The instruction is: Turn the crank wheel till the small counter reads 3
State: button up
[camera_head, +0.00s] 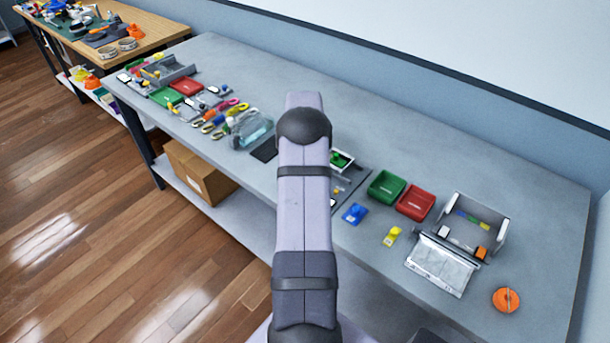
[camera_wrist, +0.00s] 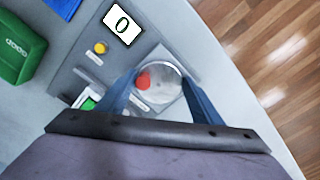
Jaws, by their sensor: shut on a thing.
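The crank wheel is a pale silver disc (camera_wrist: 165,84) with a red knob (camera_wrist: 143,81) on its left part, on a grey panel (camera_wrist: 73,72) in the wrist view. My gripper (camera_wrist: 159,79) has one blue finger on each side of the wheel and is shut on it. The small counter (camera_wrist: 122,26) is a white plate on the panel, above and left of the wheel, and reads 0. In the head view my arm hides the wheel, the counter and my gripper; only part of the panel (camera_head: 352,183) shows.
On the panel are a yellow button (camera_wrist: 100,47) and a green switch (camera_wrist: 88,104). A green bin (camera_head: 386,187), a red bin (camera_head: 415,202), a blue item (camera_head: 355,213) and a yellow item (camera_head: 392,236) stand right of my arm. The table edge is close to the panel.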

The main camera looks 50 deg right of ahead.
jog(key=m, duration=0.4)
jog(key=shift+w+a+m, duration=0.1)
jog(key=shift+w+m, duration=0.1)
jog(key=shift+m, duration=0.1)
jog(key=shift+c, duration=0.2)
jog(key=o, duration=1.1)
jog(key=shift+c, duration=0.2)
notch_tip(320, 180, up, 7)
jog(key=b, duration=0.2)
jog(key=shift+r+b, duration=0.2)
jog(key=shift+b, duration=0.15)
